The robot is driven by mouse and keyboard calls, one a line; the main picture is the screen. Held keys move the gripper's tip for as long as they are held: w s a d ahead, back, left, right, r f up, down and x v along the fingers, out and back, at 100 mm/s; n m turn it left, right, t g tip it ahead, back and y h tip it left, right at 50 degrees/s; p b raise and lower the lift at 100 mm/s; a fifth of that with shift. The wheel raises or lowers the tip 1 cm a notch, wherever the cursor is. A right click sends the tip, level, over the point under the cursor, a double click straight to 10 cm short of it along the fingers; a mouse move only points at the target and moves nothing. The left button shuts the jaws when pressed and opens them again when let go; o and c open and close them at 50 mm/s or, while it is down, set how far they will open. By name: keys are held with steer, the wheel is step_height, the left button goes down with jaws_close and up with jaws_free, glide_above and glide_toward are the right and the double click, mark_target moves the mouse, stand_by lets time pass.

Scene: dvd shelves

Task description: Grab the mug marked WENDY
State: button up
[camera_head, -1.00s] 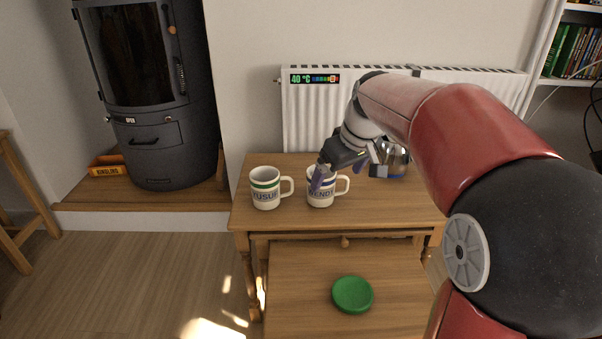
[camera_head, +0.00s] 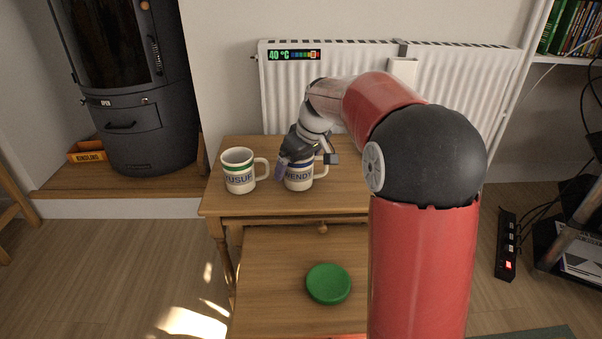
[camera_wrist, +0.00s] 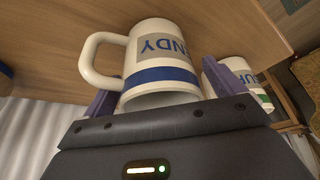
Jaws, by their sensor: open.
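The white WENDY mug (camera_head: 299,181) with a blue band stands upright on the small wooden table, its handle to the right. My gripper (camera_head: 306,168) is at its rim, open, with one purple finger in front of the mug's left side. In the wrist view the WENDY mug (camera_wrist: 160,62) appears upside down between the two spread fingers of my gripper (camera_wrist: 162,82). The left finger there is close to the handle. I cannot tell whether either finger touches the mug.
The green-banded YUSUF mug (camera_head: 239,172) stands just left on the table (camera_head: 212,202), close to my left finger. A white radiator (camera_head: 275,95) is behind. A green round object (camera_head: 328,284) lies on the lower table (camera_head: 265,300). A black stove (camera_head: 140,110) stands at left.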

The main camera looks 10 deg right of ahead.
steer(key=shift+r, duration=0.1)
steer(key=c, duration=1.2)
steer(key=shift+c, duration=0.2)
